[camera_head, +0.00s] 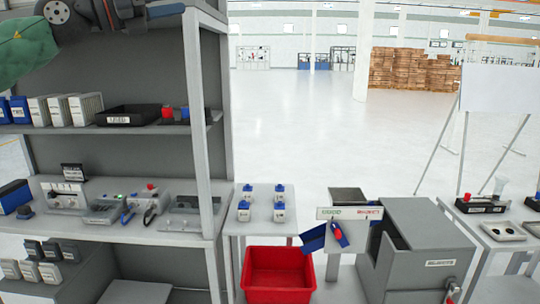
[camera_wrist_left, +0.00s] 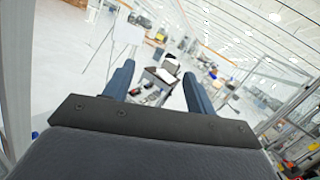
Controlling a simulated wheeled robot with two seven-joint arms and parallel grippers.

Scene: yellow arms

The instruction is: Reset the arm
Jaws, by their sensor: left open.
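My left gripper (camera_wrist_left: 160,76) shows in the left wrist view. Its two blue-grey fingers stand wide apart with nothing between them. The wrist camera looks out across the hall at a tilt, and a distant dark workstation shows beyond the gap between the fingers. My right gripper shows in neither view.
A grey shelf rack (camera_head: 207,130) fills the left of the head view. A red bin (camera_head: 278,290) stands beside a small table with several blue-topped items. A grey box machine (camera_head: 425,245) and another table (camera_head: 490,240) are at right. Open floor (camera_head: 295,130) lies behind.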

